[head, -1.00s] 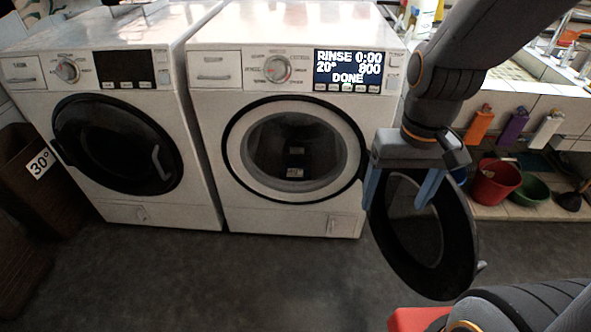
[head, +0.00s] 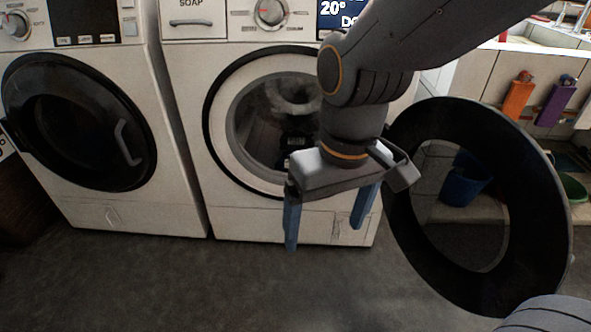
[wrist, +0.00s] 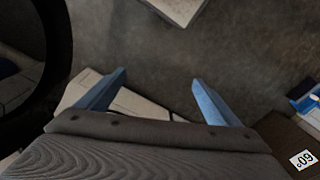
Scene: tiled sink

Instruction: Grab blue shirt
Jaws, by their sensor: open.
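I cannot make out a blue shirt in any view. The right washing machine (head: 300,225) has its round door (head: 535,205) swung open to the right. The drum opening (head: 262,120) is dark and partly hidden by my arm, so I cannot tell what lies inside. My gripper (head: 325,236) is open and empty, pointing down in front of the machine's lower right, left of the open door. The wrist view shows its two blue fingers (wrist: 157,80) spread above the floor, with nothing between them.
The left washing machine (head: 175,205) has its dark door (head: 75,125) shut. A blue bucket (head: 465,182) stands behind the open door. The wrist view shows a brown bin (wrist: 285,135) labelled 60 and an unclear blue object (wrist: 303,88) at right. The floor (head: 200,280) in front is clear.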

